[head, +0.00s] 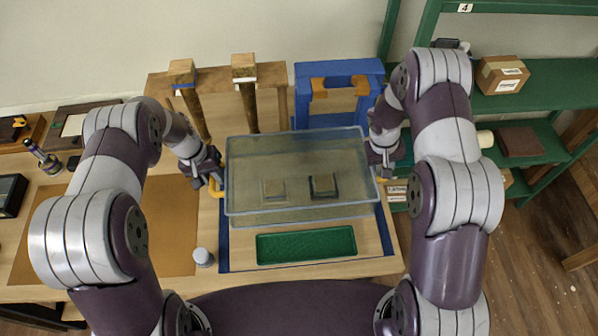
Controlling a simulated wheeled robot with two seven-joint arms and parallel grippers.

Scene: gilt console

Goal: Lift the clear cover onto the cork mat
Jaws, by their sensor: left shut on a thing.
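The clear cover (300,205), a see-through box shape, is in the middle of the head view, over a blue-edged base (224,250). Two small dark-edged blocks (323,184) show through it. My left gripper (216,181) is shut on the cover's yellow handle at its left side. My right gripper (381,168) is at the cover's right side; its fingertips are too hidden to tell whether they grip. The cork mat (150,240) lies flat on the table at left, partly behind my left arm. Whether the cover touches the base is unclear.
A green tray (306,245) lies in front of the cover. A small white-topped bottle (203,257) stands between mat and base. Wooden posts (245,90) and a blue frame (340,68) stand behind. A green shelf (530,90) is at right. The mat's visible surface is clear.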

